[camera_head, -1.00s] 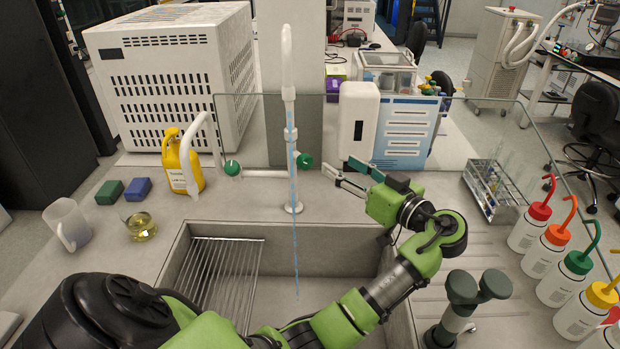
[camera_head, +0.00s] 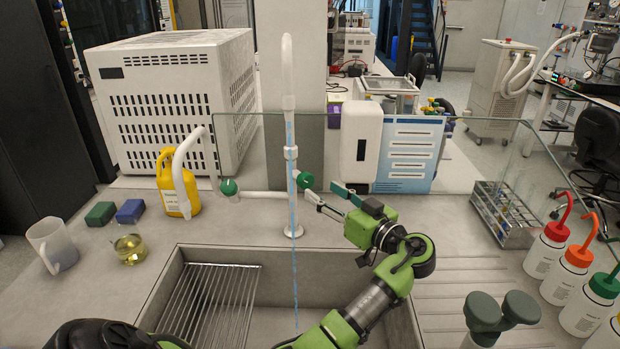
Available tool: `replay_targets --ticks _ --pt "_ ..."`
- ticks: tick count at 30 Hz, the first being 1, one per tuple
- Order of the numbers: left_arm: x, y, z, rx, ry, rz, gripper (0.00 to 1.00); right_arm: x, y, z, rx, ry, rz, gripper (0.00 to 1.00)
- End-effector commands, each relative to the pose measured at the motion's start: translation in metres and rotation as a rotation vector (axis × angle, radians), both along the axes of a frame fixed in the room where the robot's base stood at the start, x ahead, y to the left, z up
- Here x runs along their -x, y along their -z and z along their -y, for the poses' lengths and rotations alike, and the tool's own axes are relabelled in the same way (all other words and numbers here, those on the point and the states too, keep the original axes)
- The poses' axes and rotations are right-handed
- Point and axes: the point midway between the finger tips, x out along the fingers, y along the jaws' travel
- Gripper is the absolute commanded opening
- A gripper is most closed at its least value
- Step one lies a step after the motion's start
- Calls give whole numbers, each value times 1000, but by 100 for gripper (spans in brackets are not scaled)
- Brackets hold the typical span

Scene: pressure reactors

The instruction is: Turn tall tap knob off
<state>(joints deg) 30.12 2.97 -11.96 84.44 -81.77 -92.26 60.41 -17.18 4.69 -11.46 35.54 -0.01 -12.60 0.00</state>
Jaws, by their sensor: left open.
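The tall white tap (camera_head: 289,120) stands behind the sink (camera_head: 300,263), and a thin blue stream of water runs down from it into the sink. Its green knob (camera_head: 306,180) sits on the right side of the tap's column. My left gripper (camera_head: 320,190) is open and empty, just right of the knob. One fingertip is in front of and slightly below the knob, the other to its right. I cannot tell whether a finger touches it. My right gripper is not in view.
A lower white tap with a green knob (camera_head: 229,187) stands left of the tall tap, beside a yellow bottle (camera_head: 176,185). A white dispenser (camera_head: 361,145) stands behind my gripper.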

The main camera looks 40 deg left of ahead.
Motion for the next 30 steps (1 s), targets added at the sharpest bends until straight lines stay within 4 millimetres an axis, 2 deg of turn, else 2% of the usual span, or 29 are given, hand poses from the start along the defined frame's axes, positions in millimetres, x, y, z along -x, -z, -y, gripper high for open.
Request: replay_targets --ticks 3,9,15,22,23,27,30 --pt "-4 -4 -26 -2 -3 -3 47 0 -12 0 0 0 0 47" --pt "-9 -2 -54 -2 -2 -2 47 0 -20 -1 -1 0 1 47" --pt "-11 0 -64 1 0 0 47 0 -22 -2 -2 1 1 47" --pt "-12 0 -64 1 0 1 47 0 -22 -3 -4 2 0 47" --pt "-12 0 -64 1 0 1 44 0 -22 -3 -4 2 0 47" --pt "-11 0 -64 1 0 1 8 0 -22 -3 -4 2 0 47" --pt "-11 0 -64 1 0 1 8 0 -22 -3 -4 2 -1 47"
